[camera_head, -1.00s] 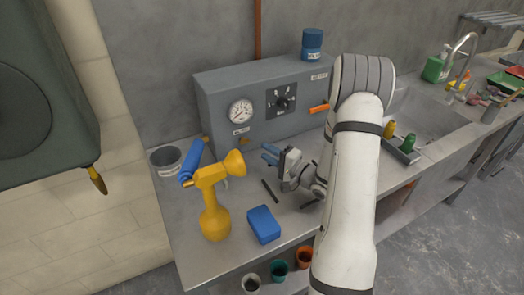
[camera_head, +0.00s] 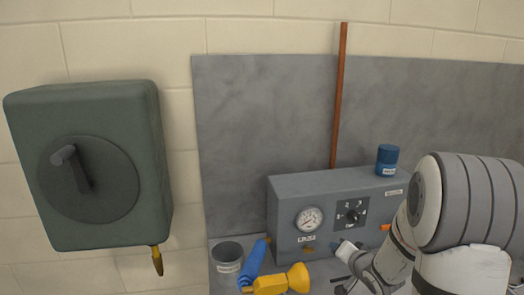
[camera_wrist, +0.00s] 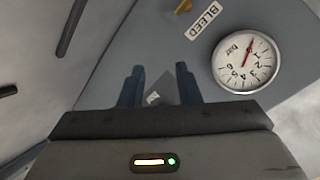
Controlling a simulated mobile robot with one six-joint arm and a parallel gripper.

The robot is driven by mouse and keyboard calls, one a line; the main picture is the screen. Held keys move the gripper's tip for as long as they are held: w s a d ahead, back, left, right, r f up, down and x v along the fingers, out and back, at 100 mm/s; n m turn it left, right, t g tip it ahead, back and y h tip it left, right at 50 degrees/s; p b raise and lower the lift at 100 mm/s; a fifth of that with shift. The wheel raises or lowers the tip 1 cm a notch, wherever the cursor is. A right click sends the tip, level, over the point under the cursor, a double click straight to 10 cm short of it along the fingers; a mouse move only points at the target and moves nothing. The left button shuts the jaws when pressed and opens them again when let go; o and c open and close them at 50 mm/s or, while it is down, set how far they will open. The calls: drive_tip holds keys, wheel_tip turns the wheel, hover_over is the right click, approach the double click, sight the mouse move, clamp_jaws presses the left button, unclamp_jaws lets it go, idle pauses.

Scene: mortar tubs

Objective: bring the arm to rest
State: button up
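My gripper (camera_head: 345,252) is low in the head view, in front of the grey panel box (camera_head: 330,205), and partly cut off by my arm. In the wrist view its two dark blue fingers (camera_wrist: 160,86) stand apart, and I see nothing held between them. The gauge also shows at the upper right of the wrist view (camera_wrist: 245,63), beside a BLEED label (camera_wrist: 204,21).
A blue jar (camera_head: 387,161) stands on the box. A dark green wall unit (camera_head: 85,165) hangs at left. Most of the bench is out of view.

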drive_tip(key=s+a+r+n+g, duration=0.2)
drive_tip(key=s+r+g, duration=0.1)
drive_tip(key=s, duration=0.6)
drive_tip(key=s+a+r+n+g+h, duration=0.1)
drive_tip(key=s+a+r+n+g, duration=0.1)
drive_tip(key=s, duration=0.8)
drive_tip(key=s+a+r+n+g+h, duration=0.1)
drive_tip(key=s+a+r+n+g, duration=0.2)
drive_tip(key=s, duration=0.7)
drive_tip(key=shift+a+r+g, duration=0.3)
drive_tip(key=shift+a+g, duration=0.3)
drive_tip(key=shift+g, duration=0.3)
drive_tip(key=shift+o, duration=0.7)
